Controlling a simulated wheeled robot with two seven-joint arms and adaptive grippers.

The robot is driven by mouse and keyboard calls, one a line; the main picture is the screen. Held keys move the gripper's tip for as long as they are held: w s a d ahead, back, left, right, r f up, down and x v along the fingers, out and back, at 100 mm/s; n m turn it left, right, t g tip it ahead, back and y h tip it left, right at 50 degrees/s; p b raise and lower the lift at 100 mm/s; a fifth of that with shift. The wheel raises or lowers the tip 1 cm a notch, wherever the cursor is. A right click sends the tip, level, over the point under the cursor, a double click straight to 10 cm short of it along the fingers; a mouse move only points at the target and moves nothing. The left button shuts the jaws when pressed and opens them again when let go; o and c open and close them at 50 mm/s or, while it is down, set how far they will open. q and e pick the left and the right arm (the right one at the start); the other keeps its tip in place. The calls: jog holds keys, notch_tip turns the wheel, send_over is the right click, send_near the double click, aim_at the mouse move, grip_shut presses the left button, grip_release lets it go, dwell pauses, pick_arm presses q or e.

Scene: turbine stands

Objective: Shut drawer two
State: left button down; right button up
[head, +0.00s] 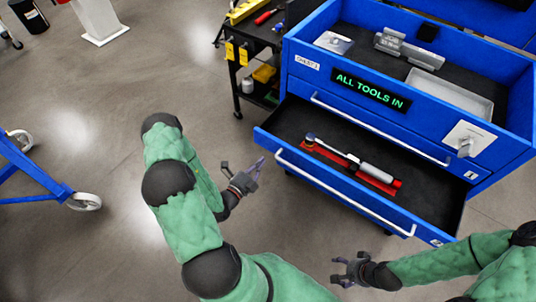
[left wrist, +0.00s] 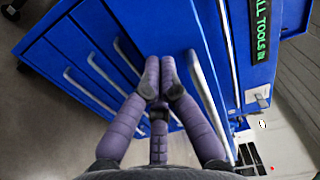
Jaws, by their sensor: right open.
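Drawer two (head: 268,142) of the blue tool chest (head: 300,88) is pulled out, with a long white handle (head: 340,196) on its front. In it, a torque-wrench-like tool (head: 352,160) lies on a red insert (head: 384,183). My left gripper (head: 256,172) is just left of the handle's left end, apart from it in the head view. In the left wrist view its purple fingertips (left wrist: 160,72) are together with nothing between them, beside the handle (left wrist: 212,105). My right gripper (head: 345,269) is open and empty, in front of the drawer.
The drawer above, labelled 1, is closed. A lit sign (head: 370,90) reads "ALL TOOLS IN". A black cart (head: 250,45) with tools stands behind left. A blue wheeled frame (head: 30,175) is at far left. The floor between is clear.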

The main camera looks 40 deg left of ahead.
aim_at(272, 147)
pick_arm(q)
jog(key=w+b, duration=0.1)
jog(key=w, duration=0.4)
jog(key=shift+w+b, duration=0.3)
jog(key=shift+w, duration=0.05)
